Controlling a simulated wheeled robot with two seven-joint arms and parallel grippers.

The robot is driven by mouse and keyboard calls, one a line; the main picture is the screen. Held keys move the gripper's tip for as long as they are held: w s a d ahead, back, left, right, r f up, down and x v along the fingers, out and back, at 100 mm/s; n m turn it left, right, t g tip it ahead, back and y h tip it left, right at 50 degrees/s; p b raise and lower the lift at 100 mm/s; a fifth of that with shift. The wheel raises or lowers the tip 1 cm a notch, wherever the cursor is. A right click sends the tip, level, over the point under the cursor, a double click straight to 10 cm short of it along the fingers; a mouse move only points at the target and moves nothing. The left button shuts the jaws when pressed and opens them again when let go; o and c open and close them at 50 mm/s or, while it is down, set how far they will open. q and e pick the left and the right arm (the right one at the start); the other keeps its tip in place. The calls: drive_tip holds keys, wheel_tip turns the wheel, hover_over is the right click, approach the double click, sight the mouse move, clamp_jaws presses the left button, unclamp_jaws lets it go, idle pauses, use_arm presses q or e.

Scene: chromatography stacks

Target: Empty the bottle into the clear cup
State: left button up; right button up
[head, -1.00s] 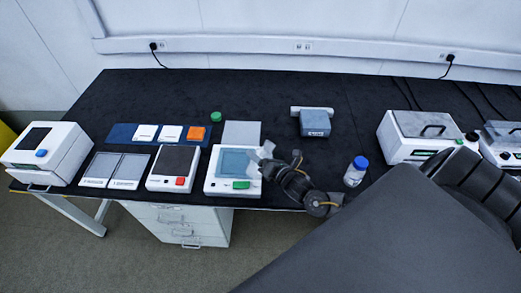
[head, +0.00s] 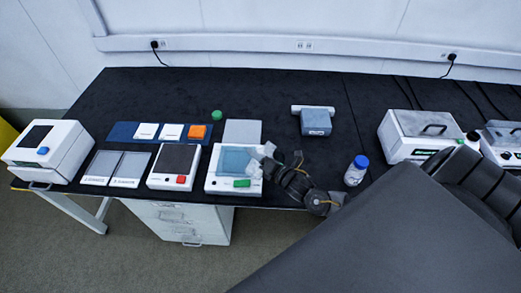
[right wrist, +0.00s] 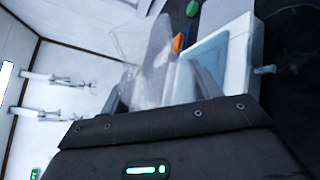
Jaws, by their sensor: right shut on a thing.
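My right gripper (head: 268,160) is over the right edge of the white device with a pale blue square top (head: 233,158). In the right wrist view its fingers (right wrist: 163,90) are shut on a translucent, whitish vessel, which looks like the bottle (right wrist: 155,72). The vessel is tilted and blurred, so its contents and mouth cannot be made out. A faint clear outline, perhaps the clear cup (right wrist: 126,40), overlaps it in that view; I cannot tell whether they touch. My left gripper is not in view.
A blue-capped bottle (head: 356,171) stands right of my right gripper. A green cap (head: 216,115) lies behind the device. A grey-blue box (head: 315,122) stands farther back. White instruments stand at both ends of the black bench (head: 275,100).

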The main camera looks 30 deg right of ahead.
drive_tip(key=shift+m, duration=0.3)
drive_tip(key=shift+a+f+m, duration=0.1)
drive_tip(key=shift+f+m, duration=0.1)
drive_tip(key=shift+m, duration=0.2)
drive_tip(key=shift+f+m, duration=0.2)
drive_tip(key=shift+m, duration=0.3)
drive_tip(key=shift+f+m+y, duration=0.1)
drive_tip(key=shift+m+y, duration=0.2)
drive_tip(key=shift+y, duration=0.1)
drive_tip(key=shift+m, duration=0.3)
